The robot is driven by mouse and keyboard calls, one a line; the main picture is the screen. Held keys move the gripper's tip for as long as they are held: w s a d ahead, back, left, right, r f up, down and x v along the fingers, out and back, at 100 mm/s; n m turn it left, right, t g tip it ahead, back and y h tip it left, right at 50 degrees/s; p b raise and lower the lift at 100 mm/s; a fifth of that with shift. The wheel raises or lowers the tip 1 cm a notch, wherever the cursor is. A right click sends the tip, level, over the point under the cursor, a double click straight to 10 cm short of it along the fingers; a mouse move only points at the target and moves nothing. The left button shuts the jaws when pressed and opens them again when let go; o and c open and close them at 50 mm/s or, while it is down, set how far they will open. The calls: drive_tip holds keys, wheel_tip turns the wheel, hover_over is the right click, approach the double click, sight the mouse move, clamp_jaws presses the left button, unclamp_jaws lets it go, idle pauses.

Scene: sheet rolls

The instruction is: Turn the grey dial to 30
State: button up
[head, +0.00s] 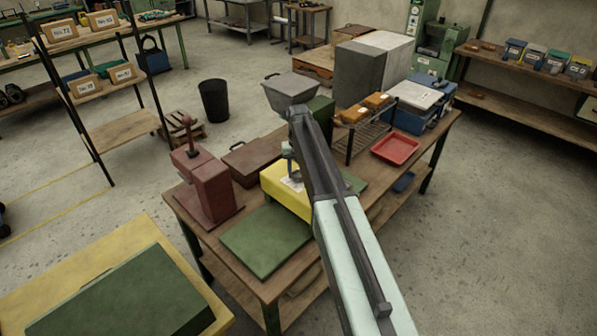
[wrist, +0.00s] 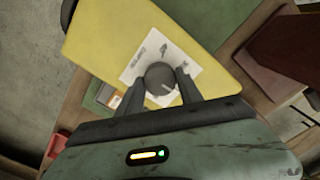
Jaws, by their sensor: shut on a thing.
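The grey dial (wrist: 160,76) is a round knob on a white label (wrist: 137,69) on top of a yellow box (wrist: 110,28). In the wrist view my gripper (wrist: 160,83) has its two fingers on either side of the dial, shut on it. A light pointer line shows on the dial, toward its lower right. The label's marks are too small to read. In the head view the yellow box (head: 287,192) stands on the wooden workbench (head: 180,205). There my arm and gripper (head: 291,168) hide most of the dial.
A green mat (head: 265,240) lies in front of the yellow box. A dark red device (head: 210,190) stands at its left and a brown case (head: 252,160) behind it. A wire rack (head: 362,138) and a red tray (head: 396,149) are to the right.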

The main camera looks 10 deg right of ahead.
sight(298, 172)
drive_tip(key=shift+w+m, duration=0.1)
drive_tip(key=shift+m, duration=0.2)
drive_tip(key=o, duration=1.4)
wheel_tip(298, 172, up, 8)
drive_tip(key=p, duration=0.8)
drive_tip(key=shift+f, duration=0.1)
